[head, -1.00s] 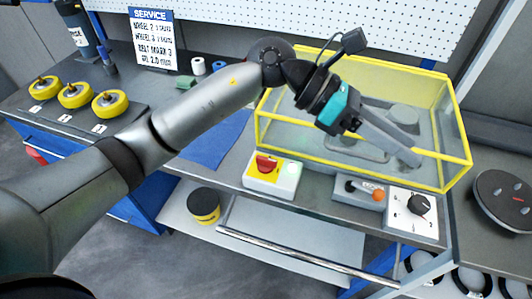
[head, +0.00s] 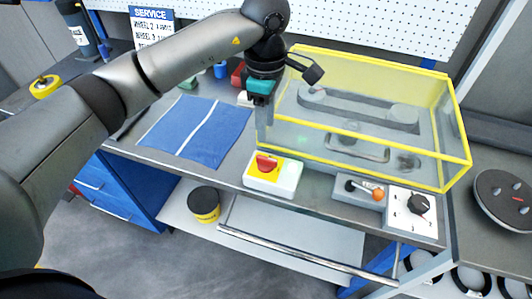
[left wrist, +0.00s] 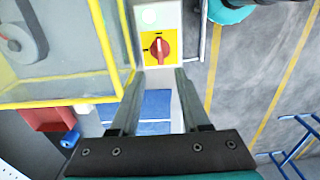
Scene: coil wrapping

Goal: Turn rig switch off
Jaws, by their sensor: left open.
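The rig switch is a red rotary knob (head: 267,163) on a yellow plate of a white box (head: 287,182) at the bench's front edge. In the left wrist view the knob (left wrist: 159,48) stands just beyond my fingertips, and a pale green lamp (left wrist: 150,16) glows beside its plate. My left gripper (head: 265,138) points down behind the switch box, close to the yellow-framed case's left corner. Its two fingers (left wrist: 157,75) are apart with nothing held between them. My right gripper is not in view.
The clear case with a yellow frame (head: 452,130) stands right of the gripper, very near it. A lever box (head: 362,193) and a dial box (head: 411,210) sit right of the switch. A blue cloth (head: 195,130) lies left. A silver rail (head: 300,253) runs below.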

